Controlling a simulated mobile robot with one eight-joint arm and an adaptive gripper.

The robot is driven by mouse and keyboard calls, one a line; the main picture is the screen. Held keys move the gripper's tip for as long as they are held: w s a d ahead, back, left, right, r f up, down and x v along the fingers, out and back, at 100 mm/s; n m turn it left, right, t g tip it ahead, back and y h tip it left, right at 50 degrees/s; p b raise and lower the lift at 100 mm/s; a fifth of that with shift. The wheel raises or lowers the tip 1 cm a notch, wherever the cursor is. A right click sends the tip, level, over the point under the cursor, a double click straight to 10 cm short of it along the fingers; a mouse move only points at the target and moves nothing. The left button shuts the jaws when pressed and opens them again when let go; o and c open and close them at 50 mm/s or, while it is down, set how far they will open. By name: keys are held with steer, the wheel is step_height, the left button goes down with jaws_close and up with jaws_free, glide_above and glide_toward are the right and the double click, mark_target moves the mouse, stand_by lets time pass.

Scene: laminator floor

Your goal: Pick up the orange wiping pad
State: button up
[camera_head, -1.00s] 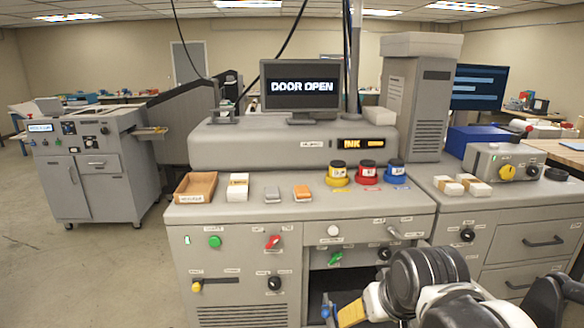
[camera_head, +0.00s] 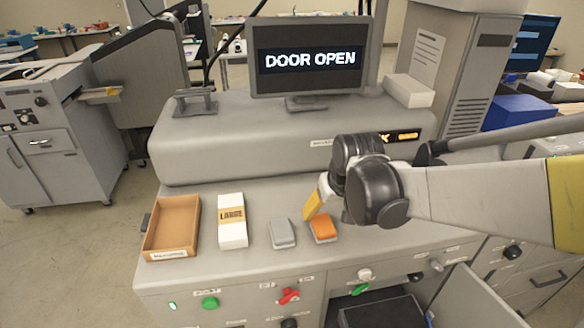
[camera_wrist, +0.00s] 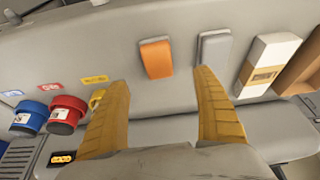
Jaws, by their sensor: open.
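The orange wiping pad (camera_head: 323,229) lies on the grey machine's top ledge, just right of a similar grey pad (camera_head: 282,233). In the wrist view the orange pad (camera_wrist: 156,58) shows beyond and between my two yellow fingers. My gripper (camera_wrist: 160,95) is open and empty, and the pad is apart from the fingers. In the head view my gripper (camera_head: 313,203) hangs over the ledge close to the orange pad; my wrist hides part of the area to its right. The grey pad (camera_wrist: 213,50) is near the tip of the right finger in the wrist view.
A white box with a yellow label (camera_head: 232,222) and a brown tray (camera_head: 152,226) stand left of the pads. Red (camera_wrist: 66,114) and blue (camera_wrist: 29,117) pots show left in the wrist view. A monitor reading DOOR OPEN (camera_head: 308,58) stands behind. A door below stands open.

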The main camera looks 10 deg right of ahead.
mark_target(323, 224)
steer(key=x, duration=0.2)
steer(key=b+x, duration=0.1)
steer(key=x, duration=0.1)
steer(key=shift+s+f, duration=0.15)
steer(key=shift+s, duration=0.15)
steer(key=b+x, duration=0.1)
steer(key=x, duration=0.5)
steer(key=shift+w+d, duration=0.15)
steer(key=c, duration=1.3)
